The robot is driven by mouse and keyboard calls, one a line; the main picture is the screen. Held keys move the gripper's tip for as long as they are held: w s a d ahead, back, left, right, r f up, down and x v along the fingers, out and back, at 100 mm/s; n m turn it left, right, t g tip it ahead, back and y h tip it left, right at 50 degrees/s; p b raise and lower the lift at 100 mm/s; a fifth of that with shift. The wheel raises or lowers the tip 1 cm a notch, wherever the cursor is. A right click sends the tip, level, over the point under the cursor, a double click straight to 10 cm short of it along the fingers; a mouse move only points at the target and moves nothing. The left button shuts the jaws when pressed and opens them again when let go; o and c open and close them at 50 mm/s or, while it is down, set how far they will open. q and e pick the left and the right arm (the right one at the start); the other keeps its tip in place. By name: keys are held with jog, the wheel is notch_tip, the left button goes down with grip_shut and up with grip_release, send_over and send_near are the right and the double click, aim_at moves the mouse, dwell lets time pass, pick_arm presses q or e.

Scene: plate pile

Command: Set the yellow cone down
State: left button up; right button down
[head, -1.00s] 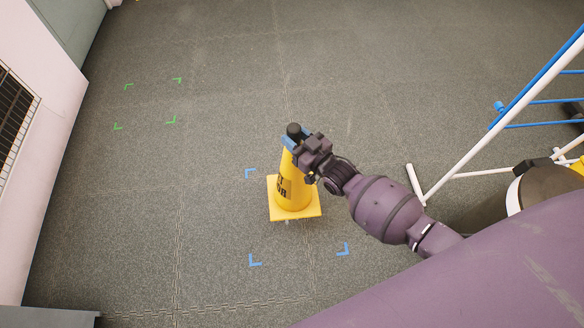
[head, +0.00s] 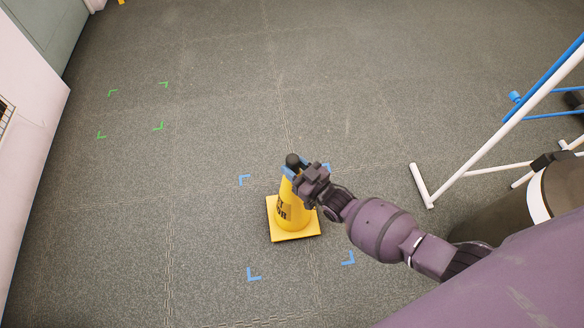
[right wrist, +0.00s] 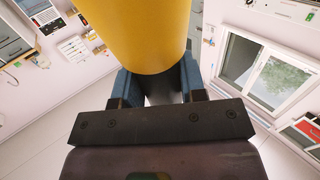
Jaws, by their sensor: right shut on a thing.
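The yellow cone (head: 292,212) stands upright in the head view, with dark lettering on its side and a square yellow base. Its base is inside the area marked by blue floor corners (head: 254,275); I cannot tell whether it touches the floor. My right gripper (head: 292,170) is shut on the cone near its dark top. In the right wrist view the yellow cone (right wrist: 137,35) fills the top middle, between the blue fingers of the gripper (right wrist: 160,85). My left gripper is in neither view.
Green floor corners (head: 159,126) mark another empty area at the upper left. A white and blue pipe frame (head: 424,185) stands on the right, beside a dark round bin (head: 515,212). A pale wall (head: 30,110) runs along the left. The grey floor between is clear.

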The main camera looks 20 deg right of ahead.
jog(key=shift+f, duration=0.5)
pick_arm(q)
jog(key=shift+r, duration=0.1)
pick_arm(e)
jog(key=shift+w, duration=0.1)
jog(key=shift+r, duration=0.1)
jog(key=c, duration=0.7)
grip_release()
jog(key=shift+f, duration=0.25)
jog(key=shift+s+d+r, duration=0.1)
jog(key=shift+s, duration=0.15)
pick_arm(q)
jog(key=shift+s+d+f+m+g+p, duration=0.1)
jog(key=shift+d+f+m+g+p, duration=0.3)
jog(key=shift+p, duration=0.8)
pick_arm(e)
jog(key=v, duration=1.1)
jog(key=shift+s, duration=0.35)
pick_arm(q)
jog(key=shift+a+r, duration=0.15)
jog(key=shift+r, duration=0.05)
